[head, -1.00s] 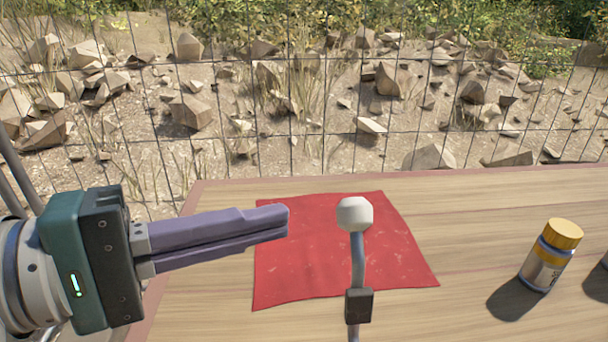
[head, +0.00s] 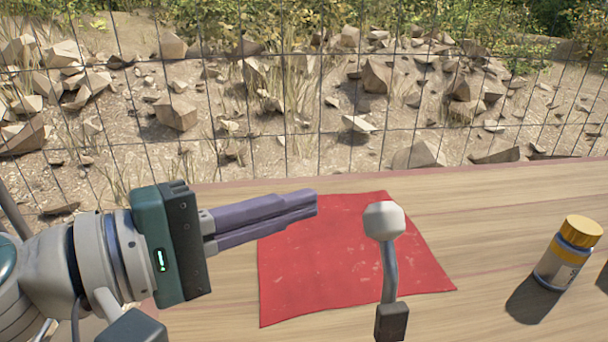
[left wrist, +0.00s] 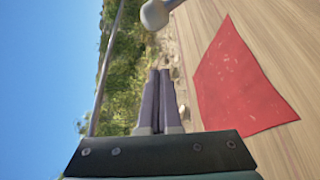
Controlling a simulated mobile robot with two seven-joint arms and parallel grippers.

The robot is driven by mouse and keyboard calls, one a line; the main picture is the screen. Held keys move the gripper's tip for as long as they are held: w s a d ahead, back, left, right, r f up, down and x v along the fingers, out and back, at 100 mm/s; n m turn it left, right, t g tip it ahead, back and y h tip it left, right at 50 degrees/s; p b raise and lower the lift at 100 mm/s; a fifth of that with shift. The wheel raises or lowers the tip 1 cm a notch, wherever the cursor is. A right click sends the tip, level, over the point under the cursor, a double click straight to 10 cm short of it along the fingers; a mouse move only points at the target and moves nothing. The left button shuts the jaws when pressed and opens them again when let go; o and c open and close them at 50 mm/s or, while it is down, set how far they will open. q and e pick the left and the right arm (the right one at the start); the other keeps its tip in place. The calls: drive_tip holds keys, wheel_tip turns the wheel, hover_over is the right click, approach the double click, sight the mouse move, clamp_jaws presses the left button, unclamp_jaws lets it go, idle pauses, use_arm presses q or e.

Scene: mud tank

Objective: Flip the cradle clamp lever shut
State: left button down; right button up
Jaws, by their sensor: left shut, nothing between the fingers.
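The clamp lever (head: 389,268) stands up in the head view, a grey bent rod with a whitish knob (head: 384,219) on top and a dark block (head: 391,322) low on it. Its lower end is cut off by the frame. The knob also shows at the top of the left wrist view (left wrist: 155,14). My left gripper (head: 317,202) is shut and empty, its purple fingers pointing right, with the tips a short way left of the knob and apart from it. The cradle is not visible. My right gripper is not in view.
A red cloth (head: 330,270) lies flat on the wooden table (head: 480,215), behind the lever. A bottle with a yellow cap (head: 568,252) stands at the right. A wire fence runs behind the table, with rocks beyond.

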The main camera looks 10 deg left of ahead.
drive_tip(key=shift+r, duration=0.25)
use_arm(q)
drive_tip(key=d+p, duration=0.1)
drive_tip(key=d, duration=0.1)
drive_tip(key=d+p, duration=0.1)
drive_tip(key=d, duration=0.2)
drive_tip(key=shift+s+r, duration=0.2)
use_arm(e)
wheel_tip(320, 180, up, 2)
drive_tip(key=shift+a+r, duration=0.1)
